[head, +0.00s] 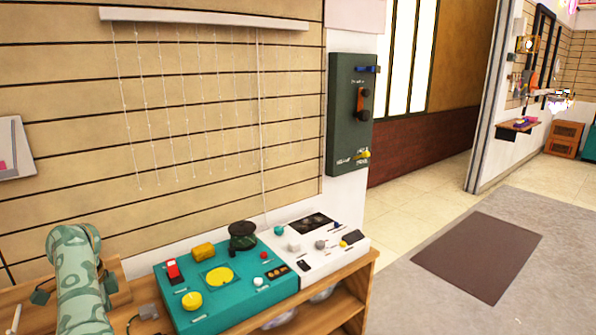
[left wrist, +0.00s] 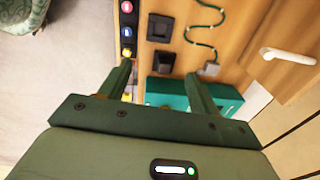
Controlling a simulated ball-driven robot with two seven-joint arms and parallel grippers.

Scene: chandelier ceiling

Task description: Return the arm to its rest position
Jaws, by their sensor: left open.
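My left arm (head: 80,275), patterned in pale teal, comes up at the lower left of the head view, over the wooden bench. Its gripper is hidden in that view. In the left wrist view my left gripper (left wrist: 158,74) is open, its two green fingers apart with nothing held between them. A teal box (left wrist: 222,96) lies beyond the fingers, and two black square pieces (left wrist: 160,28) sit on the wooden surface past them. My right gripper is in neither view.
A teal control panel (head: 236,284) and a white panel (head: 320,243) stand on the wooden bench (head: 362,276), right of my arm. A dark green box (head: 346,130) hangs on the wall. Open floor (head: 400,283) with a brown mat (head: 478,256) lies to the right.

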